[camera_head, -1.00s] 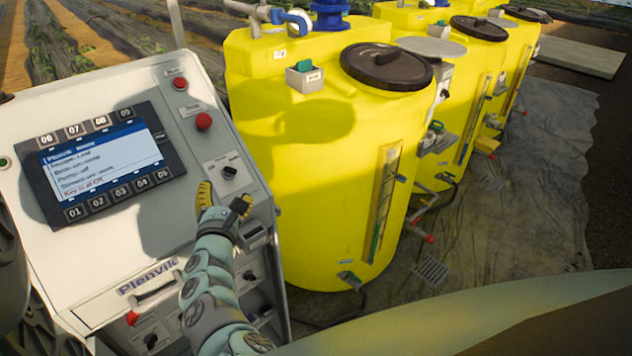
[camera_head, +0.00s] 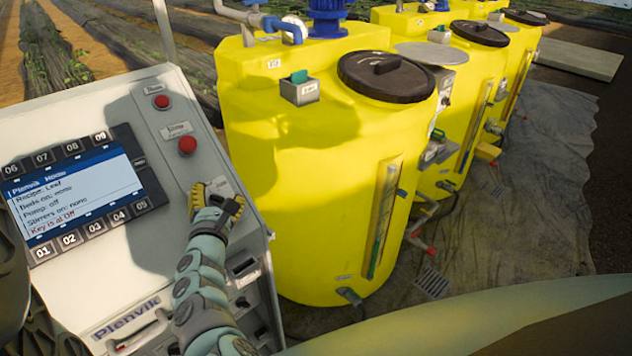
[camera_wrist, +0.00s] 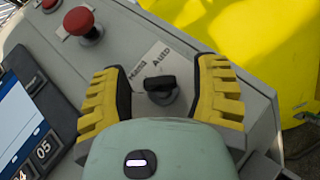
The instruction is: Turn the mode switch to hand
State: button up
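The mode switch (camera_wrist: 160,88) is a black rotary knob on the sloped grey panel, with a white label (camera_wrist: 152,62) above it reading Hand and Auto. In the wrist view its bar lies roughly crosswise in the picture; which word it points at I cannot tell. My gripper (camera_wrist: 161,95) is open, with one yellow ribbed finger on each side of the knob and visible gaps between.
Two red buttons (camera_head: 187,146) (camera_head: 161,102) sit above the switch. A screen (camera_head: 72,190) on the left reads Pump: off and Key is at Off. Yellow tanks (camera_head: 320,210) stand close to the panel's right side.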

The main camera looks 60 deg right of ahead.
grip_shut()
dwell(0.3)
jog(key=shift+w+r+m+g+p, duration=0.15)
jog(key=shift+m+g+p, duration=0.15)
jog(key=shift+p, duration=0.2)
jog(key=shift+r+m+g+p, duration=0.15)
jog(key=shift+m+g+p, duration=0.35)
jog(key=shift+m+p, duration=0.3)
jog(key=m+g+p, duration=0.3)
jog(key=p, duration=0.1)
jog(key=shift+g+h, duration=0.3)
jog(key=shift+f+m+g+y+p, duration=0.15)
jog(key=shift+m+g+y+p, duration=0.15)
jog(key=shift+m+g+p, duration=0.6)
jog(key=shift+f+m+g+y+p, duration=0.1)
jog(key=shift+m+g+y+p, duration=0.3)
jog(key=shift+m+g, duration=0.75)
jog(key=shift+f+m, duration=0.1)
jog(key=shift+m, duration=0.15)
